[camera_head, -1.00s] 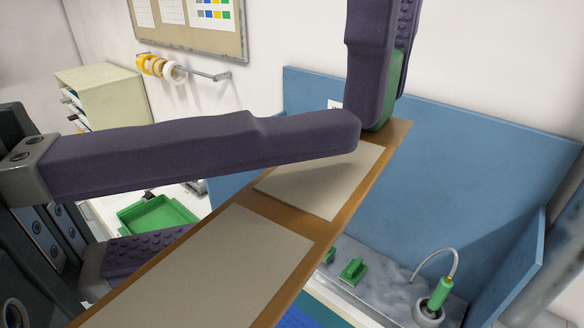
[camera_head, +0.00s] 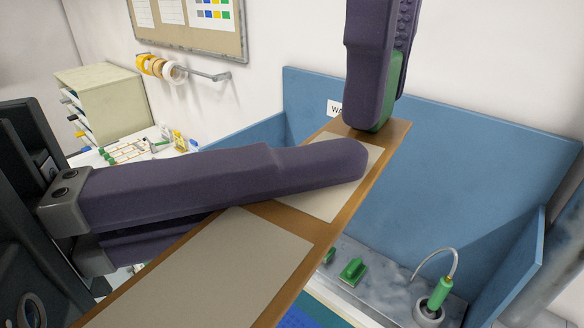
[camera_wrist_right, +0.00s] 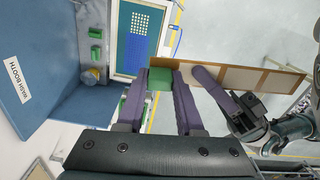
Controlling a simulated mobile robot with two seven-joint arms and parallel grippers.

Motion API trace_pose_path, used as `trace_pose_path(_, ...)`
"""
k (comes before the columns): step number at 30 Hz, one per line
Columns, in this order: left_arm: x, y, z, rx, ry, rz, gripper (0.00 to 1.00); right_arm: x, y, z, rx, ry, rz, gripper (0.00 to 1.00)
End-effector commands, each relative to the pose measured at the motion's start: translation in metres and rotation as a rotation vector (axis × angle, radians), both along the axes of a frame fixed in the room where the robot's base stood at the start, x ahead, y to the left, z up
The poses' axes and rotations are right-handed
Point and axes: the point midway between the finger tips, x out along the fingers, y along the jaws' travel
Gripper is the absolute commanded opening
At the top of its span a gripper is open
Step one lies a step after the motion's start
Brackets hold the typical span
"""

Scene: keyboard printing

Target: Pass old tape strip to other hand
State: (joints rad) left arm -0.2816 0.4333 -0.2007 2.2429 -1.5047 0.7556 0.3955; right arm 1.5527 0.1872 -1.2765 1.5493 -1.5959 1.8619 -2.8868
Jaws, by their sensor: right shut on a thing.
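The old tape strip (camera_head: 262,267) is a long brown band with beige panels and a green end tab (camera_head: 396,85), slanting across the head view. My right gripper (camera_head: 378,112) is shut on the green tab at its upper end; the right wrist view shows the tab between both fingers, with the strip (camera_wrist_right: 250,78) reaching right. My left gripper (camera_head: 335,172) has one finger across the near face of the strip and the other passing behind it. The rear fingertip is hidden, so I cannot tell whether both fingers press on the strip.
A blue wash booth (camera_head: 440,160) stands behind the strip, with a grey ledge and a green-handled nozzle (camera_head: 438,293) below. At the left are a drawer cabinet (camera_head: 105,98) and a white worktop with small items. Tape rolls (camera_head: 160,69) hang on the wall.

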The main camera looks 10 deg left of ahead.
Motion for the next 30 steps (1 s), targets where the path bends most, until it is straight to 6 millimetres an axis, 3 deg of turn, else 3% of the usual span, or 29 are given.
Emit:
trace_pose_path(4, 0.0, 0.0, -0.002, 0.005, 0.003, 0.0, 0.0, 0.0, 0.0, 0.001, 0.002, -0.001, 0.0, 0.0)
trace_pose_path(5, 0.0, 0.0, -0.002, 0.005, 0.003, 0.0, 0.0, 0.0, 0.0, 0.001, 0.002, -0.001, 0.0, 0.38)
trace_pose_path(13, 0.0, 0.0, -0.001, 0.003, 0.003, 0.0, 0.0, 0.0, 0.0, 0.001, 0.001, 0.0, 0.0, 0.68)
trace_pose_path(23, 0.0, 0.0, -0.001, 0.002, 0.001, 0.0, 0.0, -0.001, -0.002, 0.0, 0.001, 0.0, -0.012, 0.7)
trace_pose_path(30, 0.0, 0.0, -0.001, 0.002, 0.001, 0.0, 0.0, -0.011, -0.031, -0.007, 0.001, 0.0, -0.211, 0.7)
